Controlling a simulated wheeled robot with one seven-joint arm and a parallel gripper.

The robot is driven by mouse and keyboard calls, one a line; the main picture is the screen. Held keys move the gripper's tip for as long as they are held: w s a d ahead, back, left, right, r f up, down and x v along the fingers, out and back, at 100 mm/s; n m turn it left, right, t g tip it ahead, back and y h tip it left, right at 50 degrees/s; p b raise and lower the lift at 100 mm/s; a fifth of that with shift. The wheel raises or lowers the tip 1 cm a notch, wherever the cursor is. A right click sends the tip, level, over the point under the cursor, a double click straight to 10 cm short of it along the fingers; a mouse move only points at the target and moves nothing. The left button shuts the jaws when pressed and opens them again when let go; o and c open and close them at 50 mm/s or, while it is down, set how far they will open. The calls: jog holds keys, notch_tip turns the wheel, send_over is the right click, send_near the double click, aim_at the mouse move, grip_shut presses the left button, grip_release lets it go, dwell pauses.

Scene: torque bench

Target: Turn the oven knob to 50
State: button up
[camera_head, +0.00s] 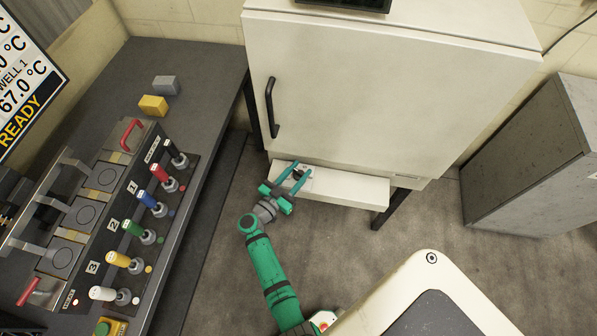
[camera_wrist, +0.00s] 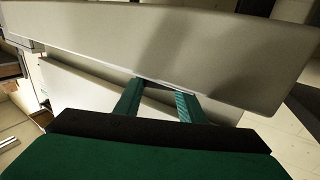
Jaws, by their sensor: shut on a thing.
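The white oven (camera_head: 390,90) stands at the back with its door shut. A pale control panel (camera_head: 350,189) juts out below the door. The small dark oven knob (camera_head: 301,173) is at the left part of this panel, mostly hidden by my fingers. My gripper (camera_head: 297,174) has its two teal fingers on either side of the knob and is shut on it. In the wrist view my gripper (camera_wrist: 159,92) reaches under the edge of a pale surface, and the knob is hidden there. I cannot read the knob's setting or any scale marks.
A dark bench (camera_head: 205,70) on the left holds a row of coloured levers (camera_head: 147,199), a yellow block (camera_head: 153,105) and a grey block (camera_head: 166,85). A black door handle (camera_head: 271,106) sticks out above the panel. A grey cabinet (camera_head: 530,160) stands at right.

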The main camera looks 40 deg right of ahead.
jog(key=shift+m+g+h, duration=0.3)
jog(key=shift+m+g, duration=1.1)
jog(key=shift+g, duration=0.6)
jog(key=o, duration=1)
jog(key=shift+o, duration=0.2)
jog(key=a, duration=1.1)
jog(key=shift+s+d, duration=0.1)
